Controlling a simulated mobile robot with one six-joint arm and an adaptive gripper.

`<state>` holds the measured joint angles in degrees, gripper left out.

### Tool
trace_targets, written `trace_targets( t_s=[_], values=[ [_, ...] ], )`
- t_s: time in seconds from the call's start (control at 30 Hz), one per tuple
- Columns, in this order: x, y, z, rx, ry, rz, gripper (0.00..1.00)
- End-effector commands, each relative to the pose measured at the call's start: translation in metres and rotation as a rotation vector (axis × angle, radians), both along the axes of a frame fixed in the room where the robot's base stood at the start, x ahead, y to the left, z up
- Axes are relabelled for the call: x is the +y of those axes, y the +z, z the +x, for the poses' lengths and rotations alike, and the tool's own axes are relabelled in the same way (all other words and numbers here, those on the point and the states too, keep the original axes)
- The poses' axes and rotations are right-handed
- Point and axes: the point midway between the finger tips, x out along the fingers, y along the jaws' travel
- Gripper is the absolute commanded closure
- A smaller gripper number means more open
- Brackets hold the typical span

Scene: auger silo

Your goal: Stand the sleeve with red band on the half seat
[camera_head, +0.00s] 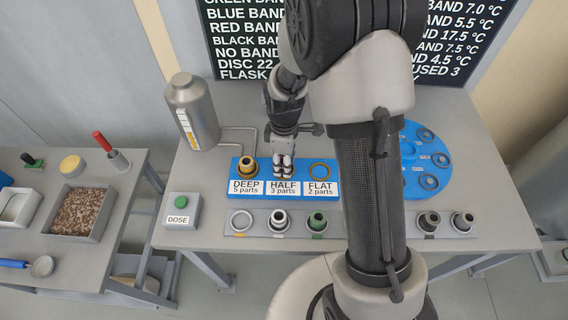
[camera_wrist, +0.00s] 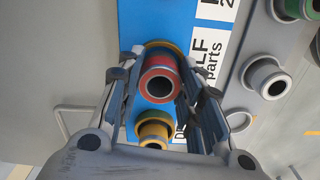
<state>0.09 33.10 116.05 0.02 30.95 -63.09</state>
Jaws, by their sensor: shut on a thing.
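The sleeve with the red band (camera_wrist: 158,68) is in the wrist view, a grey tube with its open end facing the camera. My gripper (camera_wrist: 160,88) is shut on it, one finger on each side. The half seat (camera_wrist: 160,45) shows as a brass-coloured edge behind the sleeve. I cannot tell whether the sleeve touches the seat. In the head view my gripper (camera_head: 283,170) points down at the HALF place on the blue seat block (camera_head: 304,169). There it hides the half seat and most of the sleeve.
The deep seat (camera_head: 247,165) holds a brass-coloured part close to the left of my gripper. The flat seat (camera_head: 319,171) at the right is an empty-looking ring. A grey rack (camera_head: 260,234) with several sleeves runs in front. A steel bottle (camera_head: 193,110) stands back left.

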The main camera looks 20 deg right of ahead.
Motion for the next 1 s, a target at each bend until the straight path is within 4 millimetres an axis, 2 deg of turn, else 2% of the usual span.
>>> trace_targets(
  t_s=[0.03,0.4,0.43,0.7,1.0],
  values=[
    [0.0000,-0.0050,0.0006,-0.002,0.000,0.000,1.00],
    [-0.0001,-0.0084,0.0010,-0.003,0.000,0.000,1.00],
    [0.0000,-0.0077,0.0007,-0.002,0.000,0.000,0.65],
    [0.0000,-0.0073,0.0006,-0.002,0.000,0.000,0.47],
    [0.0000,-0.0065,0.0007,-0.002,0.000,0.000,0.47]
  ],
)
